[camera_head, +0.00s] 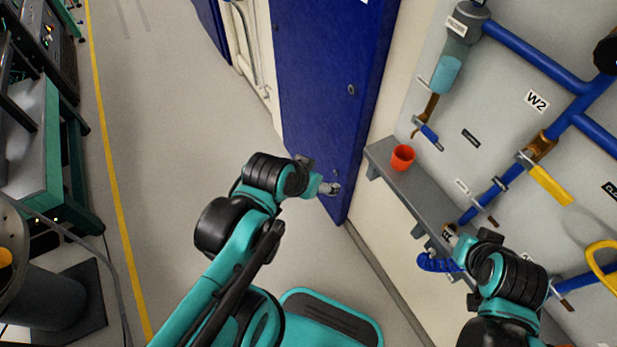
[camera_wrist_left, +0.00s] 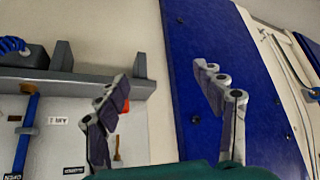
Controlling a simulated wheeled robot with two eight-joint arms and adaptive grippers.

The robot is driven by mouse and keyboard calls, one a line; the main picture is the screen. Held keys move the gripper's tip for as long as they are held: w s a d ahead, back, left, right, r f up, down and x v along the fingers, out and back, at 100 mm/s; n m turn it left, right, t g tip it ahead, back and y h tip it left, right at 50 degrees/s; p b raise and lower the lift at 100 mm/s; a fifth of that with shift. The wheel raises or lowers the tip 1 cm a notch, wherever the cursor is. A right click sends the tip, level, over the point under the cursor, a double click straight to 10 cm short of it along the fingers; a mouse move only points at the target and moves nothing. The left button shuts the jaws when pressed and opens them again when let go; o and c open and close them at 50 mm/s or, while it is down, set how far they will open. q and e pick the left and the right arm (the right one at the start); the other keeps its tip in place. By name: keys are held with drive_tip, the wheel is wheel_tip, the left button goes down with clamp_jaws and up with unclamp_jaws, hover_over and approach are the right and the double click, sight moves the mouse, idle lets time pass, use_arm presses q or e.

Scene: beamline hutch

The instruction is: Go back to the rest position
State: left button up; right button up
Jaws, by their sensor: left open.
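My left gripper (camera_head: 328,187) is at the end of the left arm, in front of the lower part of the blue door in the head view. In the left wrist view its two fingers (camera_wrist_left: 162,80) stand wide apart with nothing between them. My right arm comes in at the lower right, and its gripper (camera_head: 452,236) is near the grey shelf, mostly hidden by its own wrist. I cannot make out its fingers or whether it holds anything.
An orange-red cup (camera_head: 402,157) stands on the grey wall shelf (camera_head: 384,154). Blue pipes (camera_head: 525,52) with valves and a yellow handle (camera_head: 550,184) line the right wall. A blue coiled hose (camera_head: 437,263) hangs near the right gripper. The floor left of the blue door (camera_head: 325,75) is clear.

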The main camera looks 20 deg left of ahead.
use_arm(q)
drive_tip(key=shift+s+a+r+n+y, duration=0.4)
drive_tip(key=shift+s+a+y, duration=0.15)
drive_tip(key=shift+a, duration=0.2)
idle(0.8)
